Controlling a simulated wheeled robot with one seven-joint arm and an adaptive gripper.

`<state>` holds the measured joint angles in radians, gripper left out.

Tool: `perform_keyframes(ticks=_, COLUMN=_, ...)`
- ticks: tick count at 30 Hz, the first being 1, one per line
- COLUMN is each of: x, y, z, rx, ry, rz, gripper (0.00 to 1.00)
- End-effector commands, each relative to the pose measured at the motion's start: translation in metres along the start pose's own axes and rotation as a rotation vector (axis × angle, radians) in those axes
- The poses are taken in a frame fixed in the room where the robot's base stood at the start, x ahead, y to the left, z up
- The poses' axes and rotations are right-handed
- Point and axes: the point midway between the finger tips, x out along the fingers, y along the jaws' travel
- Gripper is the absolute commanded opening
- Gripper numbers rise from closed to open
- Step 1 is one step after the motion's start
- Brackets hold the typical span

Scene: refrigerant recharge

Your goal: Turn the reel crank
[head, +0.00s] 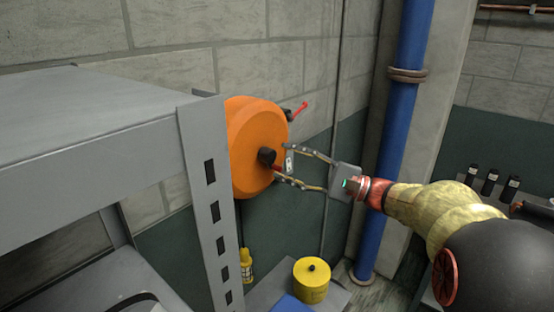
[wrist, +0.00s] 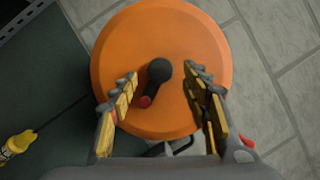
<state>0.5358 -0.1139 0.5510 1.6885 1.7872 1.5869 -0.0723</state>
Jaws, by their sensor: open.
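The orange reel (head: 255,140) is mounted on the block wall, just right of the grey shelf, in the head view. Its round face (wrist: 160,35) fills the middle of the wrist view. The crank is a short black arm (wrist: 159,71) with a red end (wrist: 145,101); in the head view the black part (head: 266,156) sticks out from the face. My gripper (head: 281,163) is open in front of the reel. In the wrist view its fingers (wrist: 164,82) lie on either side of the crank, apart from it. Contact with the crank cannot be told.
The grey metal shelf (head: 212,190) stands close on the left of the reel. A blue pipe (head: 404,110) runs vertically on the right. A yellow canister (head: 311,281) and a yellow bottle (head: 246,264) are below. A red-handled part (head: 299,111) sits behind the reel.

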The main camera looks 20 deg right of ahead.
Motion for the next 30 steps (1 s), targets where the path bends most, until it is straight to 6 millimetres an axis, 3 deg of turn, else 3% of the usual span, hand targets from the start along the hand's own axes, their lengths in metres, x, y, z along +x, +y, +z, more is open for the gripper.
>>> perform_keyframes(ticks=6, x=-0.047, y=-0.001, z=-0.002, rx=0.0, ry=0.005, rz=-0.003, gripper=0.47)
perform_keyframes(ticks=12, x=-0.073, y=0.0, z=-0.001, rx=0.0, ry=0.002, rz=-0.002, gripper=0.47)
perform_keyframes(ticks=18, x=-0.081, y=0.0, z=0.0, rx=0.0, ry=0.0, rz=0.0, gripper=0.47)
perform_keyframes(ticks=30, x=-0.08, y=-0.007, z=0.005, rx=-0.006, ry=0.0, rz=0.0, gripper=0.48)
